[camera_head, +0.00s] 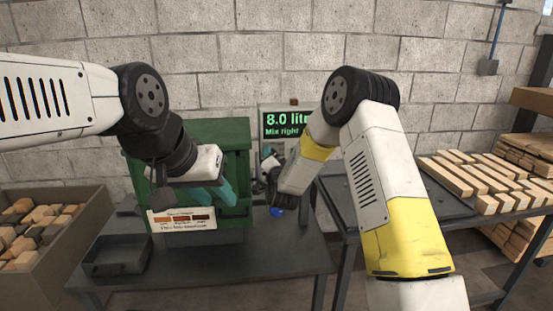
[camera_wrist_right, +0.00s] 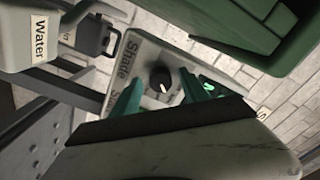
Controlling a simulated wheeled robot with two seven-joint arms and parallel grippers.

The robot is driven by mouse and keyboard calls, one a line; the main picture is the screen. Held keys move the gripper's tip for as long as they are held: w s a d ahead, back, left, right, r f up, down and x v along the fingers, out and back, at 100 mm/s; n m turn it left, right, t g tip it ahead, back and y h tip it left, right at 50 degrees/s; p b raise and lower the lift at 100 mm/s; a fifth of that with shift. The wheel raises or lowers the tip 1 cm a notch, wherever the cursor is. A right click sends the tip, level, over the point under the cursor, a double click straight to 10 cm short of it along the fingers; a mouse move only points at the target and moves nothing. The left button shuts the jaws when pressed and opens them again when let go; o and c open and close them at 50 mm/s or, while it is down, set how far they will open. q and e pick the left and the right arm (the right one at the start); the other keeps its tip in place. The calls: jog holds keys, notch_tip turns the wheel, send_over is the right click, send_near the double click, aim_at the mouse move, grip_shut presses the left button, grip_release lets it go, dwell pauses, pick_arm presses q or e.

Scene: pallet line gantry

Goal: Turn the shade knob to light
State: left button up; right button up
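The shade knob (camera_wrist_right: 161,80) is a small round black knob with a white pointer mark. It sits on a grey panel labelled "Shade" (camera_wrist_right: 124,54) in the right wrist view. My right gripper (camera_wrist_right: 163,84) is open, with one teal fingertip on each side of the knob; I cannot tell whether they touch it. In the head view the right gripper (camera_head: 277,190) reaches down beside the green cabinet, and its arm hides the knob. My left gripper (camera_head: 212,193) hangs in front of the green cabinet; its teal fingers overlap, so their opening is unclear.
The green cabinet (camera_head: 238,140) stands on a dark table (camera_head: 270,262) and carries a colour-swatch card (camera_head: 181,219). A screen (camera_head: 285,124) reads "8.0" and "Mix right". An empty grey tray (camera_head: 118,258) is at left.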

jog(key=s+d, duration=0.1)
jog(key=s, duration=0.6)
jog(key=shift+s+d, duration=0.2)
jog(key=shift+s, duration=0.15)
jog(key=s+d+r+n+g, duration=0.55)
jog(key=s+d+r, duration=0.4)
jog(key=r, duration=0.25)
jog(key=s+d+n+g, duration=0.1)
jog(key=s+d+g, duration=0.2)
jog(key=s, duration=1)
jog(key=s+d+n+g+h, duration=0.1)
jog(key=s+d+n+g, duration=0.1)
jog(key=s+d, duration=0.5)
jog(key=s+r+g, duration=0.1)
jog(key=s, duration=0.5)
jog(key=shift+s, duration=0.3)
